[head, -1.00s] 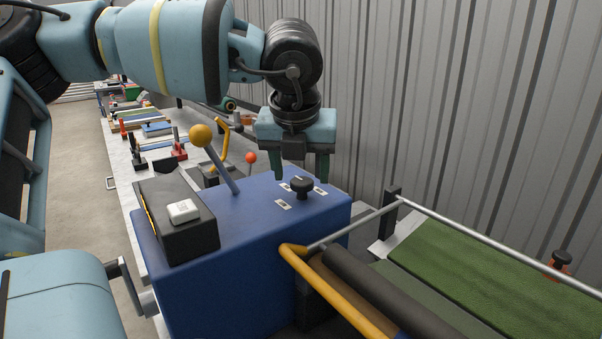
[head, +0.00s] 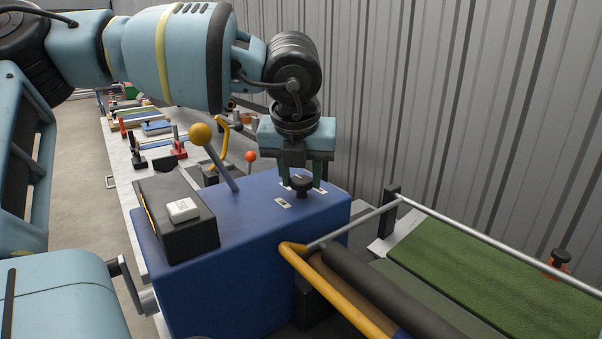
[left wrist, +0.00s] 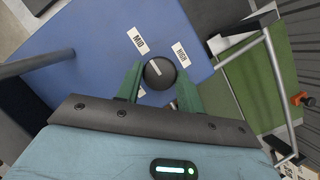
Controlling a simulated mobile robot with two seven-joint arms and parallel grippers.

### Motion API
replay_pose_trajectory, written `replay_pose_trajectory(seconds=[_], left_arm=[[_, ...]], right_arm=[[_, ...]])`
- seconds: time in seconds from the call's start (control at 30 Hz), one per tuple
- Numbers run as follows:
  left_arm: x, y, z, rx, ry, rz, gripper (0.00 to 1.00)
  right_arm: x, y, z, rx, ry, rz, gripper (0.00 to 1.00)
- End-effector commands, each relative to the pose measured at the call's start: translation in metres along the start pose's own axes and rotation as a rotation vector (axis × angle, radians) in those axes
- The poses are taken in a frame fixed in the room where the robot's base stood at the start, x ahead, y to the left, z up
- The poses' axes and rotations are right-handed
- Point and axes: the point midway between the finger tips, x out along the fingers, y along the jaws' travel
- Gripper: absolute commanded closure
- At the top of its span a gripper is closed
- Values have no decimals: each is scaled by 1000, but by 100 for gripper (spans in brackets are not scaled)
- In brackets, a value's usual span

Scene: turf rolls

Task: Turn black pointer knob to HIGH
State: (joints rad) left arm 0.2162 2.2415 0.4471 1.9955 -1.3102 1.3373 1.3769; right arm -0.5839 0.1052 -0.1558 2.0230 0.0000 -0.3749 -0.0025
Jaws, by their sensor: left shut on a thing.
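The black pointer knob (head: 301,188) stands on top of the blue box (head: 255,215). My left gripper (head: 301,182) points down from above and is shut on the knob, with one green finger on each side. In the left wrist view the round knob (left wrist: 159,74) sits between the fingertips, with a pale pointer line on its top. The MID label (left wrist: 138,40) lies above and left of it, and the HIGH label (left wrist: 181,54) above and right. The line leans toward the MID side. Another label is mostly hidden by a finger. My right gripper is out of view.
A yellow-balled lever (head: 201,134) and a black unit (head: 175,222) with a white button (head: 183,209) stand on the box's left. A yellow rail (head: 335,292) and green turf (head: 485,270) lie right. A ribbed metal wall (head: 430,100) rises behind.

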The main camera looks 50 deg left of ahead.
Motion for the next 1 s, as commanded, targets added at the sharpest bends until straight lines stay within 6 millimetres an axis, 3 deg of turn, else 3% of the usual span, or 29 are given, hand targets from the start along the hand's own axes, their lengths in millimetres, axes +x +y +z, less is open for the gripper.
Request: replay_pose_trajectory(seconds=[0.43,1.0], left_arm=[[1,2,0,208,-2,-91,85],[0,6,3,703,-4,-297,85]], right_arm=[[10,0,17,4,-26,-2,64],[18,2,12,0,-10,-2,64]])
